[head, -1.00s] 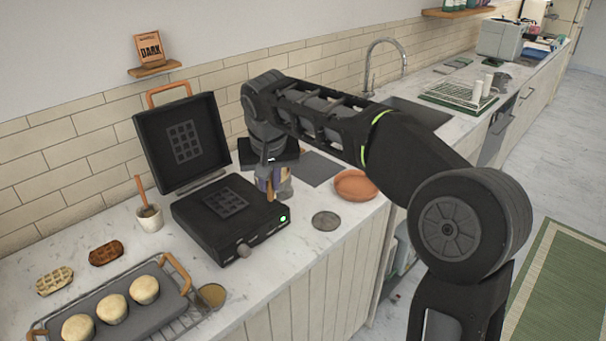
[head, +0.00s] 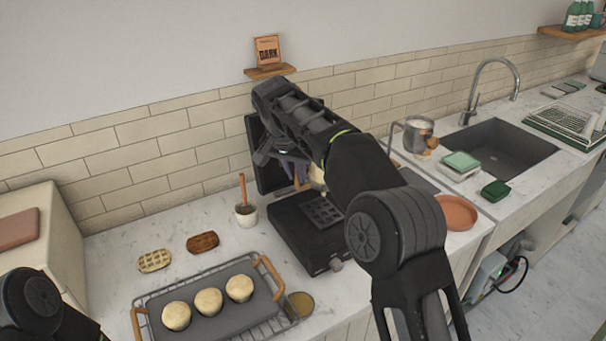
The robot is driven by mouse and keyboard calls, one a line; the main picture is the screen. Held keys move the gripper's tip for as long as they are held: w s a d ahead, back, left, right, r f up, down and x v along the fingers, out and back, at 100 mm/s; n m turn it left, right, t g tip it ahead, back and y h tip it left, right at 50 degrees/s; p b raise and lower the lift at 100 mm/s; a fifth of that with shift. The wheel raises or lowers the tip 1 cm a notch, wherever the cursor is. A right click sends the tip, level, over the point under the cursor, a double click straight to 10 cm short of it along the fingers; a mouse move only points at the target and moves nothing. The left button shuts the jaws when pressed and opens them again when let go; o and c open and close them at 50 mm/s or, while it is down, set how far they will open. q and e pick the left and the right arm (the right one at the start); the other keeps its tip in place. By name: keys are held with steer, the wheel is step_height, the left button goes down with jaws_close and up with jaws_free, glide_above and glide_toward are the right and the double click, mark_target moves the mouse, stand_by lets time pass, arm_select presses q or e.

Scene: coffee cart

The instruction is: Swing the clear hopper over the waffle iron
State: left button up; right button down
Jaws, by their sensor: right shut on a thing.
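The black waffle iron (head: 284,230) stands open on the counter, with its lid (head: 264,181) upright behind. My right gripper (head: 296,173) is at the back of its lower plate, in front of the lid. It is shut on a tan thing (head: 300,182), mostly hidden by the fingers and arm. A pale cream thing (head: 318,178) shows just right of the fingers, partly behind my arm. I cannot make out a clear hopper or tell whether either piece belongs to it. My left arm shows at the bottom left, but its gripper is out of view.
A wire rack (head: 145,300) with a dark tray and pale round pastries is front left of the iron. A terracotta dish (head: 457,212) and a metal pitcher (head: 419,136) are right.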

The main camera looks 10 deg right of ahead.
steer(key=shift+w+d, duration=0.1)
steer(key=shift+w, duration=0.3)
steer(key=shift+w+r+m, duration=0.15)
steer(key=shift+r+m, duration=0.05)
steer(key=shift+m, duration=0.2)
steer(key=shift+r, duration=0.15)
steer(key=c, duration=1.8)
jaws_free()
steer(key=shift+w, duration=0.1)
steer(key=o, duration=0.3)
steer(key=shift+w, duration=0.2)
steer(key=shift+o, duration=0.2)
steer(key=shift+f, duration=0.2)
steer(key=shift+f, duration=0.1)
